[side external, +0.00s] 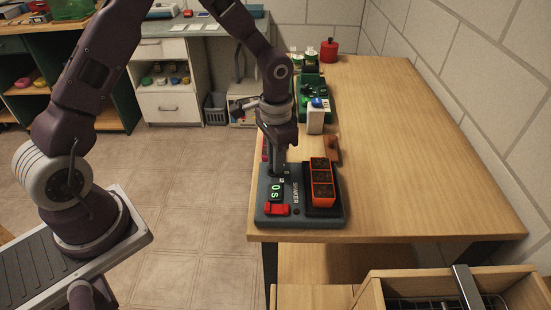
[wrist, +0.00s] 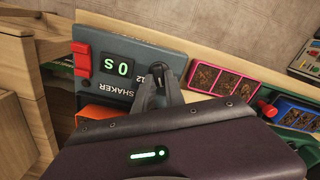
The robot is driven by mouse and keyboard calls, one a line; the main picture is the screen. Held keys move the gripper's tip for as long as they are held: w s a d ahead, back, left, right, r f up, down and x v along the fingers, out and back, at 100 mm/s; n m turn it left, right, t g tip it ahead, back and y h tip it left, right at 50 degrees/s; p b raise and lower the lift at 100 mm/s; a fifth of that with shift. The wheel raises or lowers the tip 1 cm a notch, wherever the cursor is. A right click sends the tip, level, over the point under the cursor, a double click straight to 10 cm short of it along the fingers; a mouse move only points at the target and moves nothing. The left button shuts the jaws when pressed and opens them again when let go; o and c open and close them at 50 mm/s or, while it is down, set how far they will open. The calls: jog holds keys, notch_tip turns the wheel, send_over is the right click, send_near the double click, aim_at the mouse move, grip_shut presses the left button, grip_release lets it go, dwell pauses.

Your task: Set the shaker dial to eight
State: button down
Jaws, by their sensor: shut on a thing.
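The shaker (side external: 300,222) is a dark grey box at the near left corner of the wooden bench, with an orange seedling tray (side external: 321,183) on its platform. Its green display (side external: 276,192) reads 0 s, and it shows the same in the wrist view (wrist: 118,67). A red switch (side external: 276,209) sits beside the display. My gripper (side external: 279,172) points down at the shaker's far left part. In the wrist view its fingers (wrist: 160,82) are shut on the dark dial (wrist: 160,70), beside a printed 12. The fingers hide most of the dial, and its pointer setting cannot be read.
The bench's right side (side external: 420,150) is clear.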

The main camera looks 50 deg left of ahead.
jog(key=m, duration=0.5)
jog(key=shift+d, duration=0.1)
jog(key=shift+s+m, duration=0.1)
jog(key=shift+m, duration=0.3)
dwell(0.3)
jog(key=c, duration=1.4)
grip_release()
notch_tip(320, 180, up, 7)
jog(key=shift+r, duration=0.2)
notch_tip(320, 180, up, 5)
jog(key=n+t, duration=0.1)
send_over(265, 177)
jog(key=s+r+n+t+y, duration=0.1)
jog(key=s+r+n+t, duration=0.15)
jog(key=s+r, duration=0.55)
jog(key=s+r+n+t+h, duration=0.1)
jog(key=s+n, duration=0.4)
jog(key=s, duration=0.8)
notch_tip(265, 177, up, 2)
jog(key=shift+t, duration=0.55)
